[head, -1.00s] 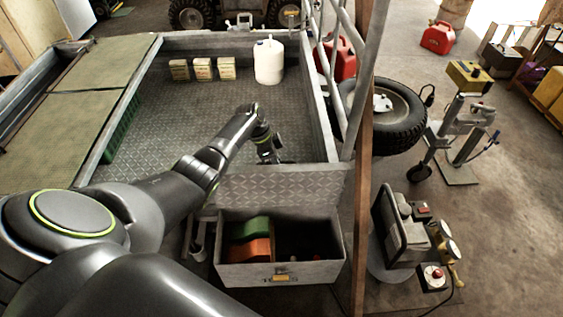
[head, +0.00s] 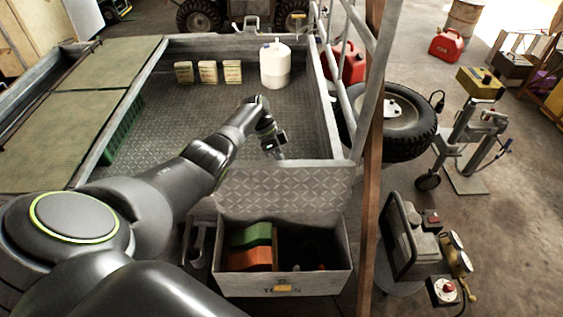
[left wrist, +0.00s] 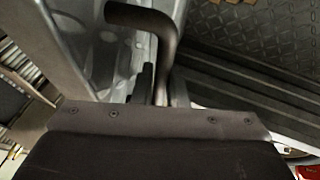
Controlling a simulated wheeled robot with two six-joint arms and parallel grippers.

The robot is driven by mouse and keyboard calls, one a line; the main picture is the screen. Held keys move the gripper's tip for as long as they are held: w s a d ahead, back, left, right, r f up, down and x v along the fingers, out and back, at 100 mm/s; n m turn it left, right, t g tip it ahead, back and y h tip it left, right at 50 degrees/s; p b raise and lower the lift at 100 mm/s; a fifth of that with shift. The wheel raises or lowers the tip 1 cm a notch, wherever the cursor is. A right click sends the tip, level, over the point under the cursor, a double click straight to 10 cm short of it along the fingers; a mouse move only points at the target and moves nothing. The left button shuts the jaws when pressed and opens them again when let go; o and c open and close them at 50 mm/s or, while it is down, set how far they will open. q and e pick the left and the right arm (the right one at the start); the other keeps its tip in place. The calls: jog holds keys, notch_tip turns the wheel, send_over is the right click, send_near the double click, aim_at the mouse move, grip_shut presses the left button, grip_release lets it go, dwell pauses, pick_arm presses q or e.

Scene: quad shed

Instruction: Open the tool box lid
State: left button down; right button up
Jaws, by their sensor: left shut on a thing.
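The tool box (head: 285,285) is a grey metal box with its open top toward me. Its diamond-plate lid (head: 285,192) stands raised along the box's far side, with the inside of the box showing. A green piece (head: 250,235) and an orange piece (head: 249,259) lie inside at the left; the right part is dark. In the left wrist view a dark bent bar (left wrist: 145,18) shows close up. My right gripper is not in view.
A trailer bed (head: 190,115) behind the lid holds a white jug (head: 275,66) and several small boxes. A wooden post (head: 370,190) stands just right of the tool box. A wheel (head: 405,120) and a machine with a crank (head: 425,245) lie farther right.

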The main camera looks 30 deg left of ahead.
pick_arm(q)
jog(key=c, duration=1.5)
grip_release()
jog(key=shift+f, duration=0.15)
jog(key=shift+o, duration=0.2)
jog(key=s+b+v, duration=0.1)
jog(key=b+v, duration=0.1)
jog(key=v, duration=1.5)
jog(key=shift+w+r, duration=0.3)
jog(key=shift+w, duration=0.1)
jog(key=shift+f, duration=0.1)
